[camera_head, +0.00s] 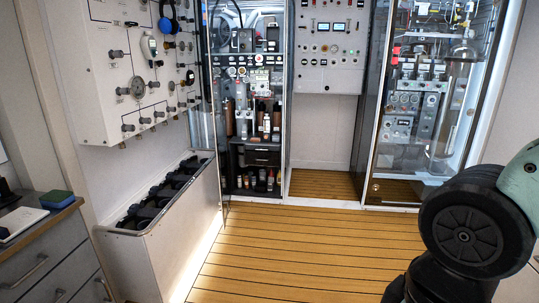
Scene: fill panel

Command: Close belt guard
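A tall cabinet (287,110) stands at the back centre, with dark round and curved parts (226,22) at its top that could be a wheel and belt. A narrow clear panel (217,120) stands at its left front edge, seemingly swung outward. I cannot tell for sure which part is the belt guard. A second cabinet with a clear, framed front (468,120) stands at the right back. My arm fills the lower right, with a dark round joint and a pale green link. My gripper does not show.
A white wall panel (98,105) with gauges and valves hangs at the left, above a low bin (203,190) of dark items. A drawer unit (60,255) is at the lower left. The plank floor (300,255) is clear in the middle. A control panel (328,78) hangs at the back.

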